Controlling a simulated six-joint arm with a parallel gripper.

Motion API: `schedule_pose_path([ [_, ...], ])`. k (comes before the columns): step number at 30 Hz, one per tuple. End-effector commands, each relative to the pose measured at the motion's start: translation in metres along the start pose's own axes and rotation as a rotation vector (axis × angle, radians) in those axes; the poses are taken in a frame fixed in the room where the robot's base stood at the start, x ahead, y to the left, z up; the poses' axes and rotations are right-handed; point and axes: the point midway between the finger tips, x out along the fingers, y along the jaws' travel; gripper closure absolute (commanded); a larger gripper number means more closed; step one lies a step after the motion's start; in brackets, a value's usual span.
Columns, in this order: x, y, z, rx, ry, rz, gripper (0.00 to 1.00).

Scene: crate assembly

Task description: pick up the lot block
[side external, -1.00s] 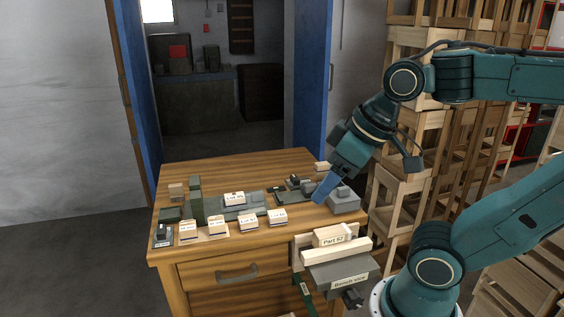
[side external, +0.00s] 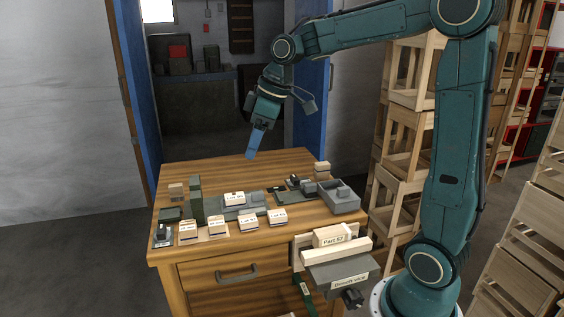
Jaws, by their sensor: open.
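Several small pale labelled blocks stand on the wooden bench, and their print is too small to read surely, so I cannot tell which is the lot block. Two are at the front middle, a left one (side external: 248,223) and a right one (side external: 277,218). Another block (side external: 233,198) sits behind them on a grey plate (side external: 252,207). Two more are at the front left, an outer one (side external: 188,232) and an inner one (side external: 217,228). My gripper (side external: 250,156) is open, with blue fingers pointing down above the back of the bench, apart from all the blocks.
A tall green block (side external: 196,200) stands at the left. A grey open box (side external: 340,198) is at the right, beside small dark parts (side external: 297,186). A bench vise (side external: 342,275) at the front edge holds a block marked Part 57 (side external: 332,236). The bench's back middle is clear.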

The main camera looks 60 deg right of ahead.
Motion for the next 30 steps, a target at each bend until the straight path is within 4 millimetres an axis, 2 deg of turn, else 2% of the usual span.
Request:
schedule_pose_path([
  [1,0.008,0.013,-0.003,-0.015,-0.004,-0.012,0.38],
  [9,0.045,0.073,-0.009,-0.123,0.001,-0.069,0.38],
  [18,0.09,0.133,0.002,-0.234,0.024,-0.127,0.38],
  [24,0.105,0.151,0.008,-0.272,0.035,-0.143,0.38],
  [30,0.107,0.154,0.009,-0.279,0.038,-0.145,0.38],
])
